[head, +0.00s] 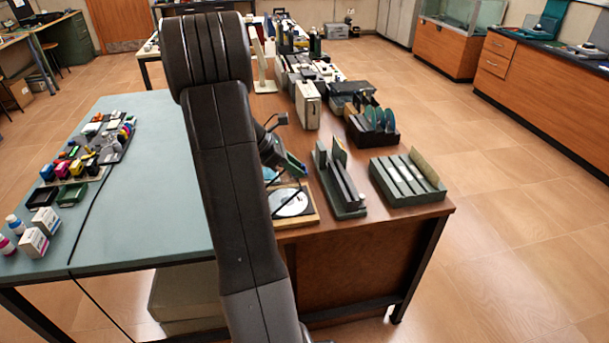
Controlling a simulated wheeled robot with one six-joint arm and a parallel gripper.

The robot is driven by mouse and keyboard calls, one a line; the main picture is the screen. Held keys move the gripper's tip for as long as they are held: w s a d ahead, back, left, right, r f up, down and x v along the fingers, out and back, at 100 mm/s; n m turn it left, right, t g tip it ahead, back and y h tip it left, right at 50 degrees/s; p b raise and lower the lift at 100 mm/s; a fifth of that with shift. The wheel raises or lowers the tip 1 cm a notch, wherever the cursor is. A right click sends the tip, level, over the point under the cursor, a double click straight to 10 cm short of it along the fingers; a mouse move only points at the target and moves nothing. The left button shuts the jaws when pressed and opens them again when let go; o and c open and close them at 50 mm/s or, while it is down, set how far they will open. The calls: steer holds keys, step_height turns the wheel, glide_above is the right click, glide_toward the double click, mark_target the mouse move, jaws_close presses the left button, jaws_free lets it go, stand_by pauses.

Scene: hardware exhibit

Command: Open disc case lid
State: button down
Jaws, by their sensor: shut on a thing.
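The disc case (312,216) lies at the near edge of the brown table, right of my arm. A silver disc (292,204) shows inside it. Thin dark edges rise over the disc and look like the raised, see-through lid (298,186). My gripper (287,164) is just above the back of the case, small and partly hidden by my own arm. It is shut on what appears to be the lid's edge. The exact contact and the left part of the case are hidden.
A grey-green slotted holder (340,190) stands close to the case's right. A wider slotted rack (405,182) is farther right, and a rack of discs (374,126) is behind. The teal table (150,190) has bare room left of my arm.

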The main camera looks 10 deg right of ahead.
steer(key=a+h+p, duration=0.3)
steer(key=a+h, duration=0.1)
steer(key=a, duration=1.2)
steer(key=shift+s+r+h, duration=0.3)
steer(key=shift+s+r, duration=0.05)
steer(key=c, duration=1)
jaws_free()
steer(key=shift+d, duration=0.1)
steer(key=shift+w+r, duration=0.1)
steer(key=shift+r, duration=0.05)
steer(key=b+v, duration=0.1)
steer(key=v, duration=1.2)
steer(key=shift+a, duration=0.4)
steer(key=shift+d, duration=0.1)
